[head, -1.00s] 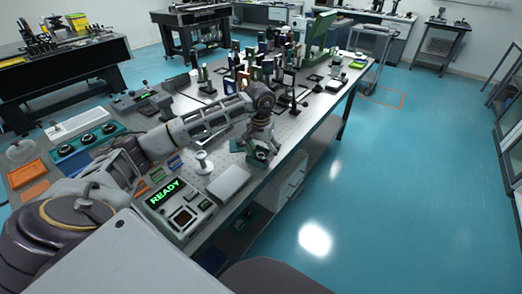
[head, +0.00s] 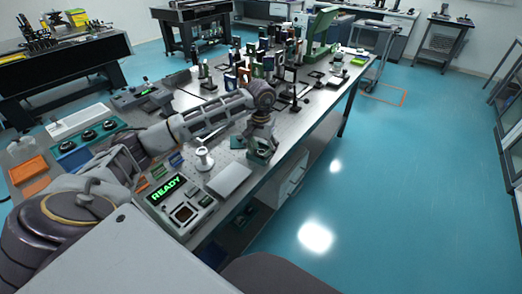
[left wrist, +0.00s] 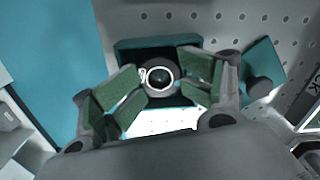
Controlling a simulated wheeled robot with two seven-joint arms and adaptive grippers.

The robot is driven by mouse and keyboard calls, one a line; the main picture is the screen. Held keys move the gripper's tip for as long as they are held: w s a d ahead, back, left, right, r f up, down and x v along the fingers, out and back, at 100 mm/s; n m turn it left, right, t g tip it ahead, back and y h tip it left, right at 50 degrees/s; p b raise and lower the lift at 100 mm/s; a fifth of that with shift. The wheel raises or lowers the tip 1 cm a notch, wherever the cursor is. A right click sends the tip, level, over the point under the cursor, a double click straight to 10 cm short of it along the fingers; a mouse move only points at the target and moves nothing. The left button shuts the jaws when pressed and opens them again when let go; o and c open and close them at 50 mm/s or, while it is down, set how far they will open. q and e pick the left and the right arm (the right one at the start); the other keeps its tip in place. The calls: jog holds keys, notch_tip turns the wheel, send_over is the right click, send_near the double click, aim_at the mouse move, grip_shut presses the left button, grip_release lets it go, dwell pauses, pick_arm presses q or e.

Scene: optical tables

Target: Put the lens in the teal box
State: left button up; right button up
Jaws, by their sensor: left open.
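The teal box (left wrist: 128,45) lies open under my left gripper in the left wrist view, with a dark inside. The lens (left wrist: 160,79), a dark disc in a pale ring, shows within the box's outline, between the fingers. My left gripper (left wrist: 160,88) is open, with its green-padded fingers on either side of the lens. I cannot tell whether the pads touch it. In the head view my left gripper (head: 262,146) is over the box (head: 261,156) near the table's right edge, and the lens is hard to make out. My right gripper is not in view.
A flat teal plate (head: 237,142) lies left of the box. A white spool-shaped piece (head: 204,158), a grey block (head: 230,179) and a device reading READY (head: 180,205) stand nearer. Several optics mounts crowd the table's far part. Floor on the right is clear.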

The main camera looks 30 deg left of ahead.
aim_at(261, 151)
pick_arm(q)
jog(key=shift+r, duration=0.1)
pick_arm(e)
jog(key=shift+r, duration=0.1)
pick_arm(q)
jog(key=shift+r+p, duration=0.55)
jog(key=shift+p, duration=0.1)
notch_tip(261, 151, up, 12)
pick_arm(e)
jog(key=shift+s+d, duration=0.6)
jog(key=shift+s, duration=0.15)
